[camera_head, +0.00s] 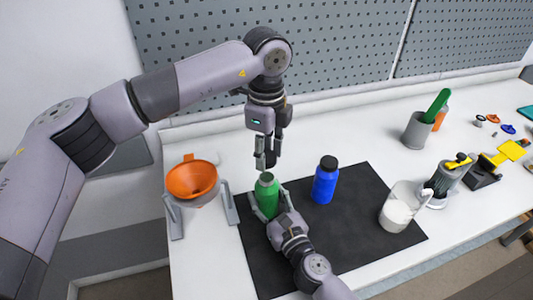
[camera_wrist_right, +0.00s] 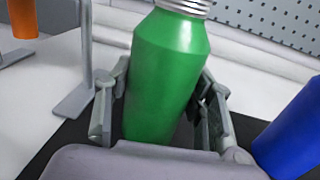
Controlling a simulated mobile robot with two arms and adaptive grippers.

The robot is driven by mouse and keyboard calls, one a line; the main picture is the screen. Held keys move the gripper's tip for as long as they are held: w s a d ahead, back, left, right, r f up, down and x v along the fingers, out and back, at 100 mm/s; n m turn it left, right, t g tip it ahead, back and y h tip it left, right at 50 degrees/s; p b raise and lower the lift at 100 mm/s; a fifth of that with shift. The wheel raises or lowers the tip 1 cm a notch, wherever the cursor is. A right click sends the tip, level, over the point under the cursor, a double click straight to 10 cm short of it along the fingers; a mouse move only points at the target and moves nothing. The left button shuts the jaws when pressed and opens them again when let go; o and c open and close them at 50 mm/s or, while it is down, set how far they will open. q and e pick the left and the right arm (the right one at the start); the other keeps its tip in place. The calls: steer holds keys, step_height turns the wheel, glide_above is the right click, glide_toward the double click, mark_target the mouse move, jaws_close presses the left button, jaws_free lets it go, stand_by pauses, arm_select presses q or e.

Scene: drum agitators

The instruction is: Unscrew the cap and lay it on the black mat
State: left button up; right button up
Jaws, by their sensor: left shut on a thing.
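A green bottle (camera_head: 267,199) stands upright on the black mat (camera_head: 375,243). In the right wrist view the green bottle (camera_wrist_right: 165,75) shows a bare silver threaded neck at the top edge, with no cap visible on the part shown. My right gripper (camera_head: 267,208) has its fingers on both sides of the bottle's body and appears shut on it. My left gripper (camera_head: 265,163) points down just above the bottle. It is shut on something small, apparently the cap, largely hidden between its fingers.
A blue bottle (camera_head: 325,183) with a black top stands right of the green one. An orange funnel (camera_head: 191,180) sits in a stand to the left. The mat's front middle is clear.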

steer(key=o, duration=0.5)
steer(key=shift+c, duration=0.2)
steer(key=v, duration=1)
steer(key=shift+s+r, duration=0.15)
steer(key=shift+s, duration=0.15)
steer(key=shift+v, duration=0.75)
